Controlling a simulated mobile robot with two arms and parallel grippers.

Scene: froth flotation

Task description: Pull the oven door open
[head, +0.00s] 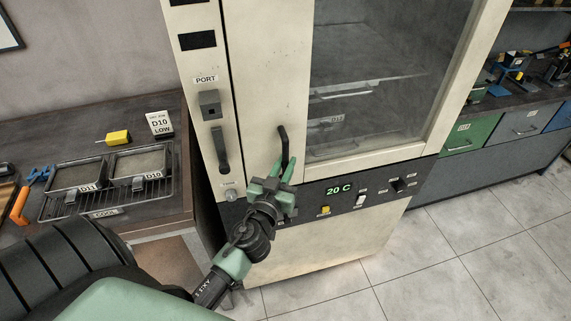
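The oven (315,245) is a tall cream cabinet. Its door (262,75) has a large window (385,70) with shelves behind it, and looks closed against the frame. The door's dark vertical handle (283,142) is at the door's lower left. My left gripper (284,170) is at the handle's lower end, its green fingers on either side of it. I cannot tell whether the fingers touch or clamp the handle. My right gripper is not in view.
A panel with a 20 C display (338,190) and switches is below the door. Drawers (520,125) stand at right. The tiled floor (470,240) in front is clear.

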